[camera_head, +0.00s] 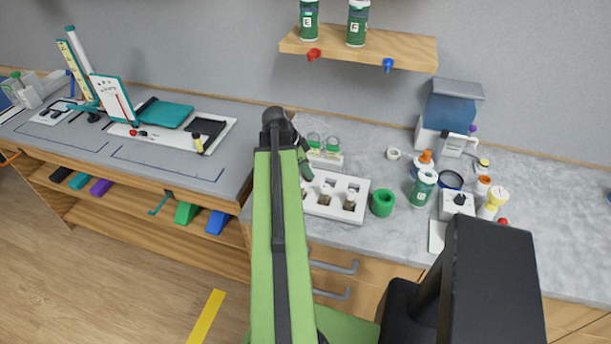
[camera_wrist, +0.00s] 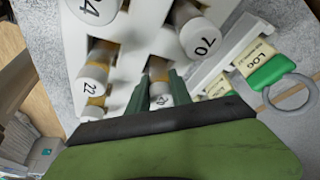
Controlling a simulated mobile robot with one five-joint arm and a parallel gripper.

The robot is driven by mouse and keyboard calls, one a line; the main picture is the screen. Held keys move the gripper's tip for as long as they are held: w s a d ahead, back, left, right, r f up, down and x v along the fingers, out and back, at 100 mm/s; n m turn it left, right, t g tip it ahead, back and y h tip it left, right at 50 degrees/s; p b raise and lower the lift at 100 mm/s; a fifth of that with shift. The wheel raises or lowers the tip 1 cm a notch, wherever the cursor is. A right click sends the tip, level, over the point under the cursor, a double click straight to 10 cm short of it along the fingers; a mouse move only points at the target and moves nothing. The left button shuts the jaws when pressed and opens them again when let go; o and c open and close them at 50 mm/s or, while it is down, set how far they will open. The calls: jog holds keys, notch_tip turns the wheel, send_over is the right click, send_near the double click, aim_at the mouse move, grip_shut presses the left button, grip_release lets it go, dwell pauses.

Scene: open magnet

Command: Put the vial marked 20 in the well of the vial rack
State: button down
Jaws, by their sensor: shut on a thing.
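The white vial rack (camera_head: 345,215) stands on the grey counter, just right of my green arm, with several square openings. In the wrist view, my gripper (camera_wrist: 161,92) is shut on a vial (camera_wrist: 159,72) with an amber body and a white cap. The number on this cap is partly hidden and I cannot read it surely. The held vial is at the rack, but I cannot tell how deep it sits. Around it are a vial marked 22 (camera_wrist: 92,82), one that seems marked 70 or 20 (camera_wrist: 198,35), and one whose mark ends in 4 (camera_wrist: 95,8).
A wooden shelf (camera_head: 400,53) with bottles hangs above. Floor at the left is free.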

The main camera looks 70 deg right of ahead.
jog(key=shift+r, duration=0.15)
jog(key=shift+f, duration=0.2)
jog(key=c, duration=1.2)
grip_release()
jog(key=shift+s, duration=0.1)
jog(key=shift+o, duration=0.2)
jog(key=shift+r+p, duration=0.45)
jog(key=shift+r, duration=0.05)
jog(key=p+v, duration=1)
jog(key=v, duration=0.1)
jog(key=shift+r, duration=0.2)
